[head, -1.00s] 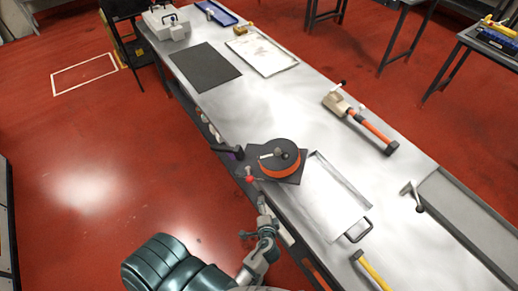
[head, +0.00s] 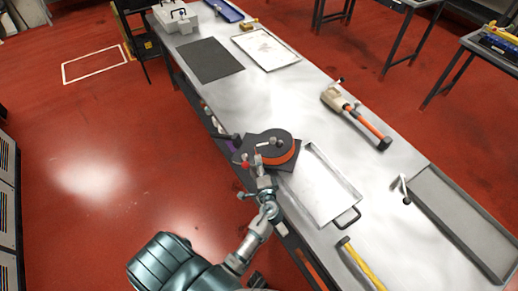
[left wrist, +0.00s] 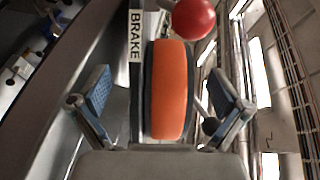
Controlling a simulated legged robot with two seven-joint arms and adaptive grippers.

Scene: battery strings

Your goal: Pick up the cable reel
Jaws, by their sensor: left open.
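The cable reel (head: 282,151), a dark round drum with an orange rim, lies on a dark square base near the table's near edge. My left gripper (head: 258,170) is at the reel's near side in the head view. In the left wrist view the reel's orange rim (left wrist: 168,92) lies between the two spread fingers of my left gripper (left wrist: 160,103), with a gap showing on each side. A red ball knob (left wrist: 193,17) and a "BRAKE" label (left wrist: 136,35) are beside the rim. My right gripper is not in view.
A metal tray (head: 316,187) lies right of the reel on the steel table. A yellow-handled tool (head: 362,264) lies nearer. An orange-handled tool (head: 357,117) and a dark mat (head: 210,61) lie farther off. The table's middle (head: 270,95) is clear.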

